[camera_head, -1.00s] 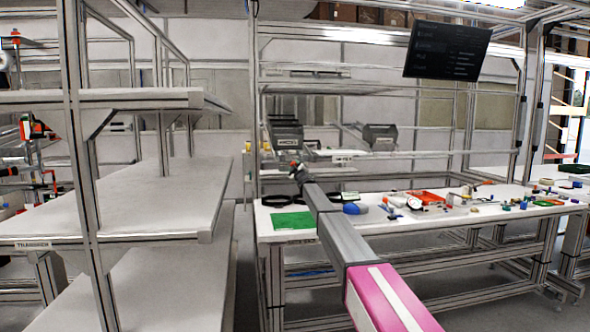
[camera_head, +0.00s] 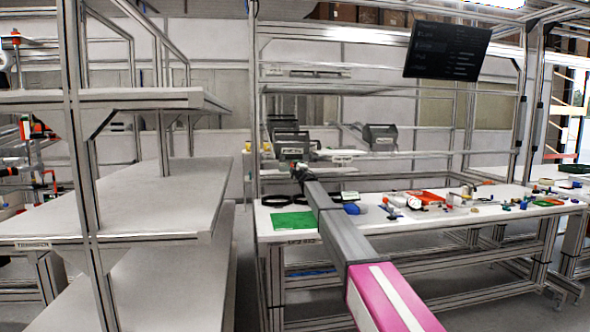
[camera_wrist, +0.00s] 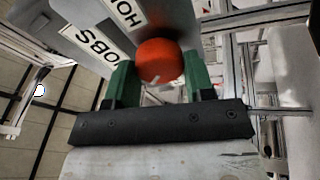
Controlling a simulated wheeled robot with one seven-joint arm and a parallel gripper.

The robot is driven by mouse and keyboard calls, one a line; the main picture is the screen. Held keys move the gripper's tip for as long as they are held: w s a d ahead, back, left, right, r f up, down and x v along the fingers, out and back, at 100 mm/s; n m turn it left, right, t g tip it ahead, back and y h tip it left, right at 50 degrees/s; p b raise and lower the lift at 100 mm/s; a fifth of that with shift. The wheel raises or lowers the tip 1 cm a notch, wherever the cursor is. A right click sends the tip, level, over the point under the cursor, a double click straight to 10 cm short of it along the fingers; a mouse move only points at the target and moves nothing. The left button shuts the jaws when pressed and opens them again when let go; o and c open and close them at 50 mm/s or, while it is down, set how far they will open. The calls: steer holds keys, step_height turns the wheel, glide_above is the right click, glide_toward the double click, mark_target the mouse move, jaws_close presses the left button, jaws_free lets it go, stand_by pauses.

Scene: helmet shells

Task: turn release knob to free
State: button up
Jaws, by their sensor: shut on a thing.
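The release knob (camera_wrist: 158,61) is a round red-orange knob with a pale mark on its face, in the wrist view. It sits in front of a grey surface with white labels reading "JOBS" and "HO". My gripper (camera_wrist: 158,78) has two green fingers on a black bar, one on each side of the knob, and is shut on it. In the head view my gripper (camera_head: 296,172) is small at the far end of my arm, beside the grey bins above the table's back edge. The knob's turn angle cannot be told.
Grey bins (camera_head: 291,146) stand on the rack behind the table. The worktable (camera_head: 350,228) holds a green mat (camera_head: 293,222), black rings, a red tray (camera_head: 424,197) and several small parts. A shelf unit (camera_head: 150,205) stands at left. A dark screen (camera_head: 447,51) hangs above.

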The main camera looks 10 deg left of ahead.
steer(key=shift+f+n, duration=0.1)
steer(key=shift+n, duration=0.3)
stand_by(0.4)
steer(key=o, duration=0.9)
steer(key=shift+s, duration=0.1)
steer(key=v, duration=1)
steer(key=shift+s+d, duration=0.15)
steer(key=shift+s, duration=0.1)
